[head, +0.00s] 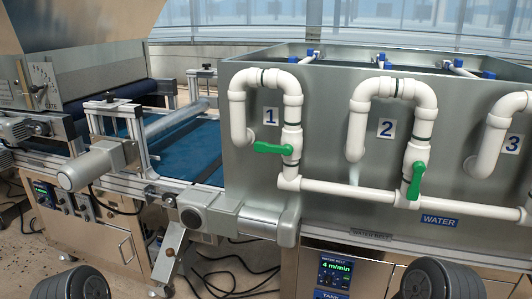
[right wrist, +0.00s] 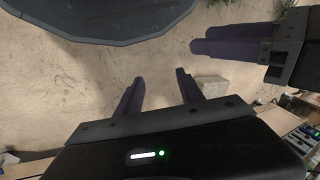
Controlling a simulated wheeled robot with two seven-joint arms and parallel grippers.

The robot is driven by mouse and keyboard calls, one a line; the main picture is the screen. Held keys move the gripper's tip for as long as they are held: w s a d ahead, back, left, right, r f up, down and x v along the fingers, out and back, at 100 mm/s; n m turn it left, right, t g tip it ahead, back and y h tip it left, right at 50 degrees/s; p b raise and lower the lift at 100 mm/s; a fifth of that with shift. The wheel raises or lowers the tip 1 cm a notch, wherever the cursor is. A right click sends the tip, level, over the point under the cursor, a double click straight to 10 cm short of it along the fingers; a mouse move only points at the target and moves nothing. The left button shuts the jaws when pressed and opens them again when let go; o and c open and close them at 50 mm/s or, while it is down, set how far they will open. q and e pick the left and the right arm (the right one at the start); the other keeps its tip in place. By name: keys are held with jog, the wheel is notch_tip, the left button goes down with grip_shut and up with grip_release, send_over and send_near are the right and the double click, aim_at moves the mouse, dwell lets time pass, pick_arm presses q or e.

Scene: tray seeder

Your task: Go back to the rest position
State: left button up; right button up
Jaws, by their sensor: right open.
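My right gripper (right wrist: 160,77) shows in the right wrist view with its two purple fingers spread apart. It is open, with nothing between them, above a pale, stained floor. A second gripper with purple fingers, my left one (right wrist: 200,40), shows at the upper right of that view. Its fingers lie almost in line with each other, so its opening cannot be told. Neither gripper shows in the head view; only dark rounded parts of mine show at its bottom edge.
The grey tank (head: 335,150) with white pipes and green valves (head: 272,149) stands in front of me in the head view. A blue belt (head: 190,150) and roller machine stand to its left. Cables (head: 235,272) lie on the floor. The floor (right wrist: 60,80) under my right gripper looks mostly clear.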

jog(key=s+d+f+m, duration=0.2)
jog(key=s+d, duration=0.1)
notch_tip(320, 180, up, 14)
jog(key=p, duration=1.3)
jog(key=shift+d+f+g+p, duration=0.15)
jog(key=shift+f+g+p, duration=0.15)
jog(key=shift+p, duration=0.1)
